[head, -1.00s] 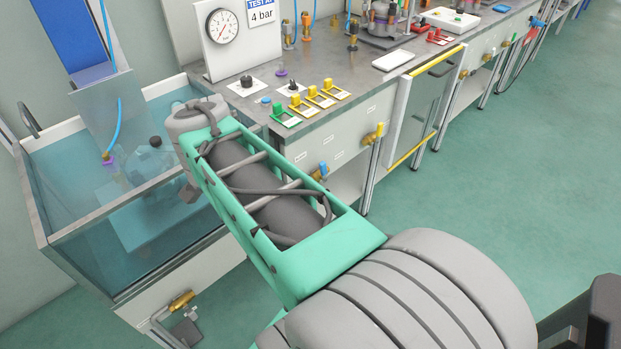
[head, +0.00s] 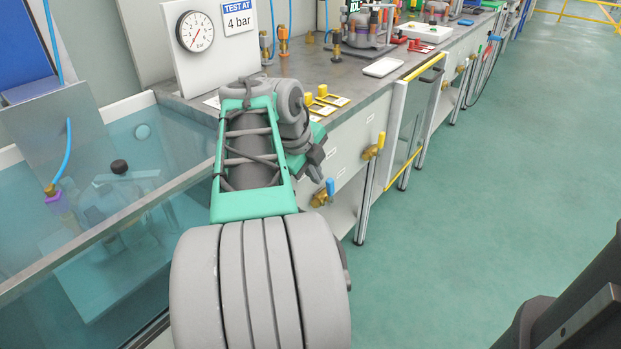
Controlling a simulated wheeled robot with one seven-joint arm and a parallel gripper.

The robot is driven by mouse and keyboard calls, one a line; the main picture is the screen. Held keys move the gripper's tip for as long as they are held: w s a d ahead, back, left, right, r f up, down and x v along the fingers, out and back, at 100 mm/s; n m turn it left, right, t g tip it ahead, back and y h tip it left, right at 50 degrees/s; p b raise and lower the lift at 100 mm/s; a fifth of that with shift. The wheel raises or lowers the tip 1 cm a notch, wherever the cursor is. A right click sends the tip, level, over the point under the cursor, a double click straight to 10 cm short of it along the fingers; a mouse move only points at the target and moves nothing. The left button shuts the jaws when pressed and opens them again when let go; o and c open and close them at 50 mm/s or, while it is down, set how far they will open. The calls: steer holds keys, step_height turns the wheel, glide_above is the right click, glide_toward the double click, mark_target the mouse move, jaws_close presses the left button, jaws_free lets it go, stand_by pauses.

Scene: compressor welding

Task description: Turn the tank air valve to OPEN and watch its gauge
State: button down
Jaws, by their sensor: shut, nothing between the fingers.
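A round white gauge (head: 195,31) marked bar stands on a white panel at the back of the bench. Its needle is too small to read surely. Below the bench top, a brass valve with a blue handle (head: 330,187) sits on the front, and a brass valve with a yellow handle (head: 380,140) sits further right. I cannot tell which is the tank air valve; their labels are unreadable.
A glass-walled water tank (head: 110,250) stands left of the bench. A sign (head: 238,18) reads TEST AT 4 bar. Yellow fittings (head: 322,100) and a white tray (head: 383,67) lie on the bench. A yellow-edged panel (head: 410,120) projects at right.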

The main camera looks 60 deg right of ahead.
mark_target(331, 192)
steer(key=b+x, duration=0.1)
steer(key=x, duration=0.5)
steer(key=shift+f, duration=0.25)
steer(key=shift+d+r, duration=0.1)
steer(key=shift+d, duration=0.05)
steer(key=shift+d+r+y, duration=0.1)
steer(key=shift+d+y, duration=0.1)
steer(key=shift+y, duration=0.1)
